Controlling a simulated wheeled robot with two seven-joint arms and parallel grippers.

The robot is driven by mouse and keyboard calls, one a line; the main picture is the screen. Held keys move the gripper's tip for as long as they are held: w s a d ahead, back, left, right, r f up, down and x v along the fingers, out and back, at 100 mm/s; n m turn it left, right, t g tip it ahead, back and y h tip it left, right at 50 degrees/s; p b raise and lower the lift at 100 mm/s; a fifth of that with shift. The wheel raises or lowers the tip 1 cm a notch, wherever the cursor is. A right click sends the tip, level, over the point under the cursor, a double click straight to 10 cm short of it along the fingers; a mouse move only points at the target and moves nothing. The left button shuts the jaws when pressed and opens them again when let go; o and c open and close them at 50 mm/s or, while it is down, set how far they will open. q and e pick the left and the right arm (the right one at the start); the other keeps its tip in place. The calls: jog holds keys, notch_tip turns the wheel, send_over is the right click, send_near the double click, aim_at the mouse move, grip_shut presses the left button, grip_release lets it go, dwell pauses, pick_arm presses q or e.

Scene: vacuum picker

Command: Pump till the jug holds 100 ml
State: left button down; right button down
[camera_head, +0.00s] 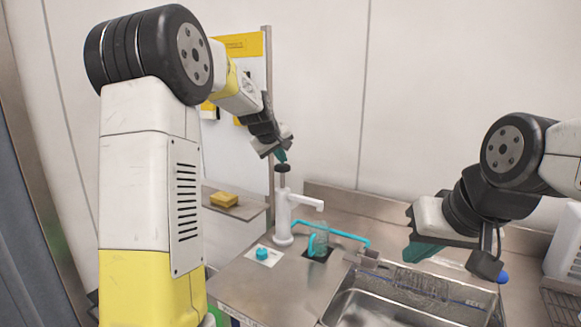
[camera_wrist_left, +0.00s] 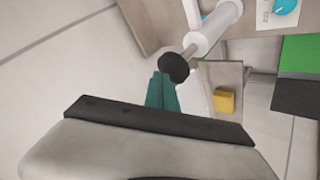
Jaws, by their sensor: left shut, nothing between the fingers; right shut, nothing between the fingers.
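The white pump (camera_head: 283,212) stands upright on the steel counter, with a black knob (camera_head: 283,169) on top and a spout pointing right. The clear jug (camera_head: 318,244) with a teal handle stands under the spout; its fill level is too small to read. My left gripper (camera_head: 281,156) is shut, its teal fingertips just above the black knob. In the left wrist view the fingertips (camera_wrist_left: 163,78) are beside the black knob (camera_wrist_left: 174,68); I cannot tell whether they touch it.
A steel sink (camera_head: 345,310) lies at front right. A teal dial (camera_head: 262,253) on a white plate sits left of the jug. A teal tube (camera_head: 345,237) runs behind the jug. A yellow sponge (camera_head: 224,199) lies on a lower ledge at left. A wire rack stands at far right.

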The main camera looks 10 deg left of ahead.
aim_at(281, 167)
pick_arm(q)
jog(key=shift+f, duration=2.1)
dwell(1.2)
jog(key=shift+r, duration=2.6)
jog(key=shift+r, duration=2.5)
